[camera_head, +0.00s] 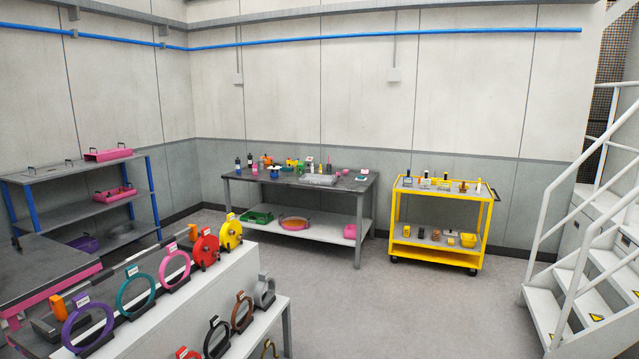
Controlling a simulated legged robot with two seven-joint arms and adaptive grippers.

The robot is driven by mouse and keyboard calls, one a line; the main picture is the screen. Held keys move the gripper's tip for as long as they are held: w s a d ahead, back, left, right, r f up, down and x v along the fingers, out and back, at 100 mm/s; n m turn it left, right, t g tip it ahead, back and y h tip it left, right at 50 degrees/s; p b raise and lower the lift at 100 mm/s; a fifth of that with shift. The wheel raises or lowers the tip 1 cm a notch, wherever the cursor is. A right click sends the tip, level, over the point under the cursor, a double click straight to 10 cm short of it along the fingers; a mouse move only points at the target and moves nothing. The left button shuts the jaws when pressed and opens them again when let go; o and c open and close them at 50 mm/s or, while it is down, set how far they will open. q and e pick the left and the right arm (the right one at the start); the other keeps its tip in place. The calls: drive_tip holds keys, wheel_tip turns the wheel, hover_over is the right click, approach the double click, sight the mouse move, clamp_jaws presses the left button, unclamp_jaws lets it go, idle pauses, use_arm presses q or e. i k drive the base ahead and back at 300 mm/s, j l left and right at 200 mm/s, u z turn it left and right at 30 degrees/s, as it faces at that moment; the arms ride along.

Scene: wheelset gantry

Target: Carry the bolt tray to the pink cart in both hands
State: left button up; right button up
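Neither of my grippers is in view. A pink tray with dark handles (108,154) sits on the top of the blue-posted shelf at the left. A second pink tray (115,194) sits on its middle shelf. I cannot tell which, if either, is the bolt tray, and no bolts can be made out. A pink edge (62,289) shows under a dark top at the lower left. It may belong to the pink cart, but most of it is hidden or cut off.
A white stepped stand (215,290) with several coloured rings fills the lower left foreground. A grey workbench (362,187) with bottles and parts stands at the back. A yellow cart (435,260) is right of it, and white stairs (590,270) are far right. The middle floor is clear.

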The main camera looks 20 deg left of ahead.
sight(40, 266)
drive_tip(key=u, duration=2.25)
drive_tip(key=i+l+z, duration=0.55)
drive_tip(key=z, duration=0.2)
drive_tip(key=i+l+z, duration=0.3)
drive_tip(key=z, duration=0.15)
drive_tip(key=i+l+z, duration=0.3)
drive_tip(key=z, duration=0.15)
drive_tip(key=i+z, duration=0.45)
drive_tip(key=i+l+z, duration=0.2)
drive_tip(key=i, duration=1.55)
drive_tip(key=i+j+u, duration=0.25)
drive_tip(key=i, duration=0.3)
drive_tip(key=i+u, duration=0.3)
drive_tip(key=i, duration=0.3)
drive_tip(key=i+l+u, duration=0.25)
drive_tip(key=i, duration=0.3)
drive_tip(key=i+l+u, duration=0.1)
drive_tip(key=i+u, duration=0.2)
drive_tip(key=i, duration=0.3)
drive_tip(key=i+u, duration=0.35)
drive_tip(key=i, duration=1.6)
